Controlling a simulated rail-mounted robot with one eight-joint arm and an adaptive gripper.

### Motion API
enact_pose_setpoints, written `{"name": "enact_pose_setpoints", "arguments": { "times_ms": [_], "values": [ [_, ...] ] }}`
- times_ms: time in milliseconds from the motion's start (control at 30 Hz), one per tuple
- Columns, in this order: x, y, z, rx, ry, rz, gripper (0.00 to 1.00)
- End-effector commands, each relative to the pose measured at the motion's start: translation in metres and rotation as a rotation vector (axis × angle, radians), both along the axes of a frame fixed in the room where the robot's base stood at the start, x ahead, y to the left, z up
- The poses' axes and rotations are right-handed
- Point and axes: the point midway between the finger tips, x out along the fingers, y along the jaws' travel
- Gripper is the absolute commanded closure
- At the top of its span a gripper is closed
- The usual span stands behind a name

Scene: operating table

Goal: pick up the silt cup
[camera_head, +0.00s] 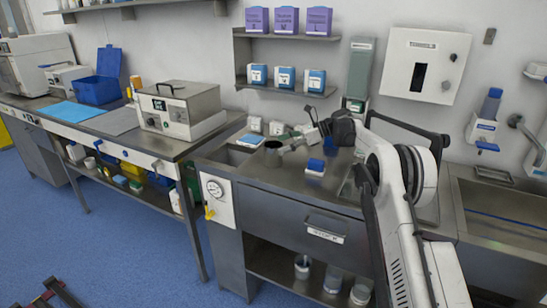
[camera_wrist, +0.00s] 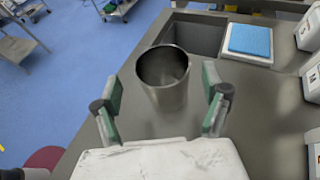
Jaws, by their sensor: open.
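The silt cup is a grey metal cup (camera_wrist: 164,92), open at the top and upright on the grey counter. In the head view the cup (camera_head: 273,155) stands near the counter's left end, partly hidden by my gripper (camera_head: 288,144). In the wrist view my gripper (camera_wrist: 162,86) is open, with one green-padded finger on each side of the cup. Visible gaps separate both fingers from the cup wall. I cannot tell exactly how far the fingertips reach along the cup.
A sunken basin (camera_wrist: 196,36) and a blue sponge-like pad in a white tray (camera_wrist: 249,58) lie beyond the cup. A blue-topped block (camera_head: 315,166) sits on the counter to the right. White boxes (camera_wrist: 310,78) line the right side. The counter around the cup is clear.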

Motion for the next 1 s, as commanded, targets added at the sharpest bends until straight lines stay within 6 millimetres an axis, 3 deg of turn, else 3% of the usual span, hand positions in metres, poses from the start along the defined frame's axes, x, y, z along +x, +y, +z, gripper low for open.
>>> {"name": "enact_pose_setpoints", "arguments": {
  "times_ms": [233, 500, 900, 1000],
  "values": [
    [0.004, 0.032, -0.013, 0.000, -0.001, 0.003, 0.22],
    [0.004, 0.036, -0.015, 0.000, -0.001, 0.001, 0.22],
    [0.004, 0.036, -0.015, 0.000, -0.001, 0.001, 0.75],
    [0.004, 0.036, -0.015, 0.000, -0.001, 0.001, 0.76]
  ]
}}
